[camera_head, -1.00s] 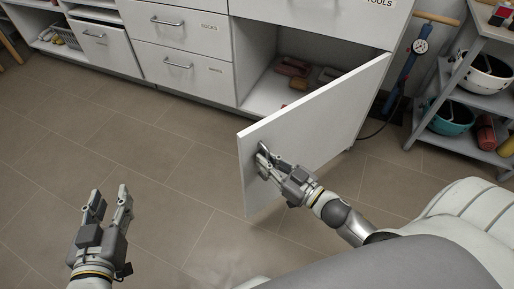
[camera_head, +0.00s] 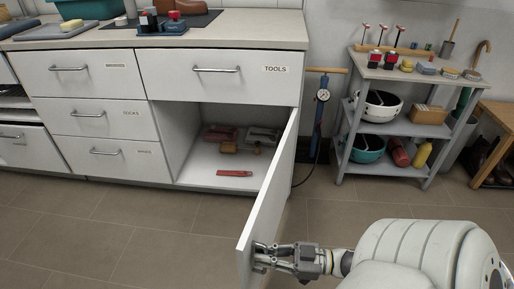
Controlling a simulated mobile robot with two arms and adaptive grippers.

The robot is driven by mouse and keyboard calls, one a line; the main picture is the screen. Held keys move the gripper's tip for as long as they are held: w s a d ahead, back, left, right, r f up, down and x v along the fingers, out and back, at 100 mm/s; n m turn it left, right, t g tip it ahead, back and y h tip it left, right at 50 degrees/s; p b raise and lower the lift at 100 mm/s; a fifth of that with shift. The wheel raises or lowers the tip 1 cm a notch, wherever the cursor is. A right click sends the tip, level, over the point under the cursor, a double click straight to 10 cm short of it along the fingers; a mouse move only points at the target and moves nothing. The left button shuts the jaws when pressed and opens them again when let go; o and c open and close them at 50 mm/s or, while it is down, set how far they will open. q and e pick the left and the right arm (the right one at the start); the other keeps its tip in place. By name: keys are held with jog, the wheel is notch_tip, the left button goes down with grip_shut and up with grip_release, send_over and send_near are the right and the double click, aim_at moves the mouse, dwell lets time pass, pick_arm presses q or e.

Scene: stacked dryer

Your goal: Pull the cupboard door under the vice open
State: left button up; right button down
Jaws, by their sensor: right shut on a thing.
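The white cupboard door (camera_head: 270,190) stands swung far out from the cabinet, below the "TOOLS" drawer (camera_head: 215,75). It is seen at a steep angle, hinged at its right side. My right gripper (camera_head: 262,257) is shut at the door's outer face near its free edge, on the handle, which the fingers mostly hide. A blue vice (camera_head: 176,27) seems to sit on the counter above. The open cupboard (camera_head: 210,178) shows several tools inside, among them a red one (camera_head: 234,173) near the front. My left gripper is out of view.
A grey shelf rack (camera_head: 405,128) with bowls, bottles and tools stands at the right. A blue pump (camera_head: 318,125) stands between it and the cabinet. The brown floor (camera_head: 120,235) left of the door is clear.

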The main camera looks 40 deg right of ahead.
dwell(0.3)
jog(key=c, duration=1.5)
grip_release()
jog(key=shift+s, duration=0.1)
jog(key=v, duration=1.2)
